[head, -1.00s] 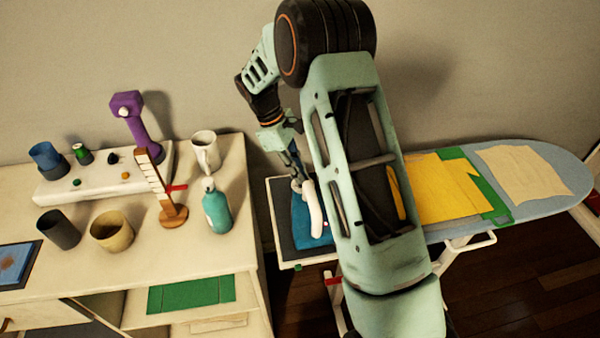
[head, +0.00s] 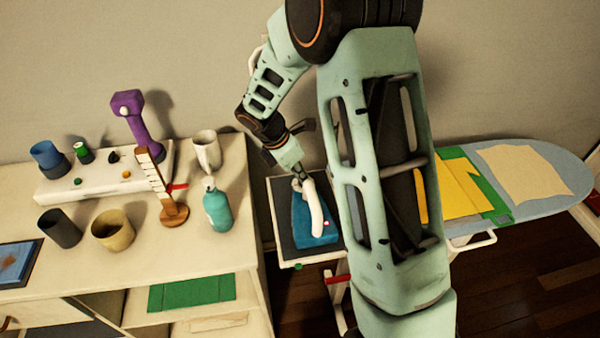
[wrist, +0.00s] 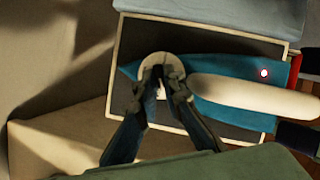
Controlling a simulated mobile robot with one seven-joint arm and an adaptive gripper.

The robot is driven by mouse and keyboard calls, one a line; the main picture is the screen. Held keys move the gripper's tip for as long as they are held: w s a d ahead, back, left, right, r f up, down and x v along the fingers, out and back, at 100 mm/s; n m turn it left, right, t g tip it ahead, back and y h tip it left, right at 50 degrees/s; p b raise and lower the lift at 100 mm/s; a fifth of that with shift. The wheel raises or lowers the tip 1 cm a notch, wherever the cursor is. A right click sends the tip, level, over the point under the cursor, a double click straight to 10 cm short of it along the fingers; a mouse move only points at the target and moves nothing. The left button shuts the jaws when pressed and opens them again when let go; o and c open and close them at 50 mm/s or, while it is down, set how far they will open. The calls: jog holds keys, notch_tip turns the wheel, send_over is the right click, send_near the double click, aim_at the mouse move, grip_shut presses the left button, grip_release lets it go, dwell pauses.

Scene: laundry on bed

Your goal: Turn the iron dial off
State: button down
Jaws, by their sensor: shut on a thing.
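The iron (head: 301,224) is blue with a long white handle (head: 315,208) and rests on the dark pad at the ironing board's left end. In the wrist view the iron (wrist: 220,58) lies across the pad, with a lit red-and-white spot (wrist: 264,73) near its right end. A round, pale dial (wrist: 174,62) sits beside the handle's left end. My gripper (wrist: 161,74) is shut on the dial, its dark fingers covering the dial's middle. In the head view my gripper (head: 298,178) is at the iron's far end, and the dial is hard to make out.
The ironing board (head: 558,180) extends right, with a yellow cloth (head: 455,190) and a cream cloth (head: 523,172) on it. The cabinet at left holds a teal bottle (head: 217,208), a white mug (head: 206,149) and several other things. My arm hides the board's middle.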

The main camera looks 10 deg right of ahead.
jog(key=n, duration=0.2)
jog(key=n+t+p, duration=0.1)
jog(key=shift+s+d+n+y, duration=0.15)
jog(key=shift+s+n+y, duration=0.15)
jog(key=shift+y, duration=0.1)
jog(key=n+t+y+p, duration=0.1)
jog(key=n, duration=0.2)
jog(key=shift+d+r+n, duration=0.1)
jog(key=shift+d+n, duration=0.05)
jog(key=shift+n, duration=0.15)
jog(key=n+y+p, duration=0.1)
jog(key=n, duration=0.1)
jog(key=n+y+p, duration=0.1)
jog(key=n+p, duration=0.1)
jog(key=n, duration=0.1)
jog(key=shift+d+n+t, duration=0.2)
jog(key=shift+n+t, duration=0.1)
jog(key=c, duration=2)
grip_release()
jog(key=shift+c, duration=0.2)
jog(key=shift+v, duration=5.9)
